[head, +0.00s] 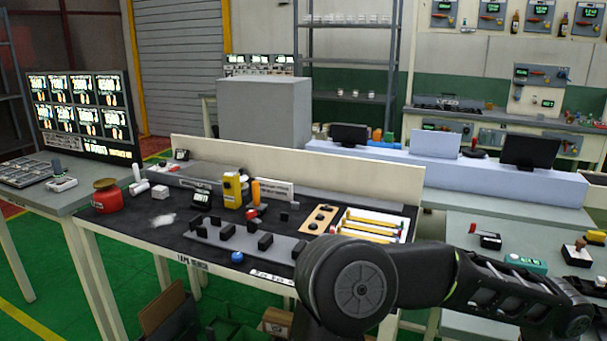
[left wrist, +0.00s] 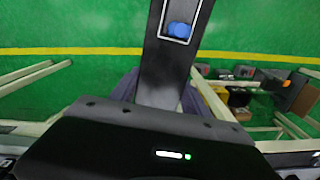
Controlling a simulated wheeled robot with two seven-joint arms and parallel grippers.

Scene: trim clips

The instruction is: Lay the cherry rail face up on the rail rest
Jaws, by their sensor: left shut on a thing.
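I cannot single out the cherry rail for sure. Several slim rails (head: 372,223), yellow and pale with some red at the ends, lie in a white tray on the black bench mat. A grey plate (head: 215,237) with several upright black blocks lies left of them; I cannot tell whether it is the rail rest. In the left wrist view, a black housing with a green light fills the bottom, and a dark grey strip (left wrist: 172,62) with a white-framed blue patch runs up from its edge. My left gripper's fingertips are hidden, and neither gripper shows in the head view.
My black right arm crosses the lower right, hiding the bench's front right corner.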

